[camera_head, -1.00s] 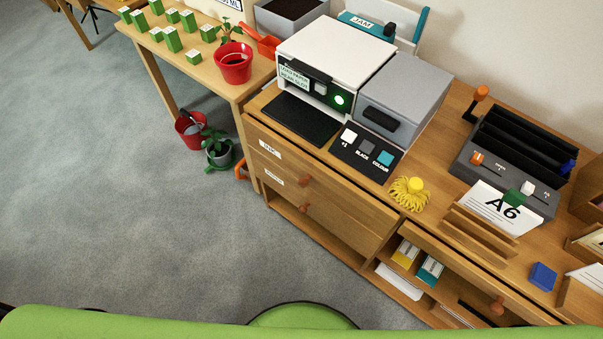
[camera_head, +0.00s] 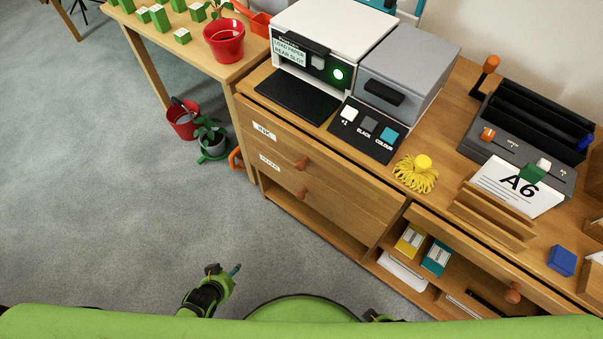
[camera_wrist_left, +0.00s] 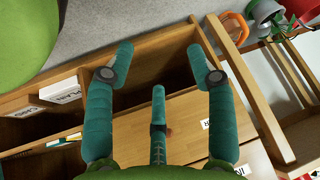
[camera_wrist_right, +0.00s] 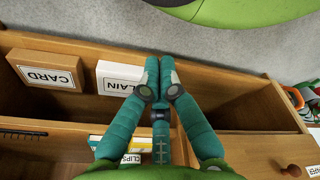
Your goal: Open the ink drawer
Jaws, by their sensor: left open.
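The ink drawer (camera_head: 340,168) is the upper wooden drawer below the printer, with an INK label (camera_head: 264,131) and a round orange-brown knob (camera_head: 301,163). Its front looks flush with the cabinet. My left gripper (camera_head: 226,270) is open and empty at the bottom of the head view, apart from the drawer. In the left wrist view its spread teal fingers (camera_wrist_left: 160,62) hang above the cabinet front, with the INK label (camera_wrist_left: 240,170) upside down at the lower edge. My right gripper (camera_wrist_right: 158,62) has its fingers together with nothing visible between them; only a sliver shows in the head view.
A second labelled drawer with a knob (camera_head: 303,194) lies just below.

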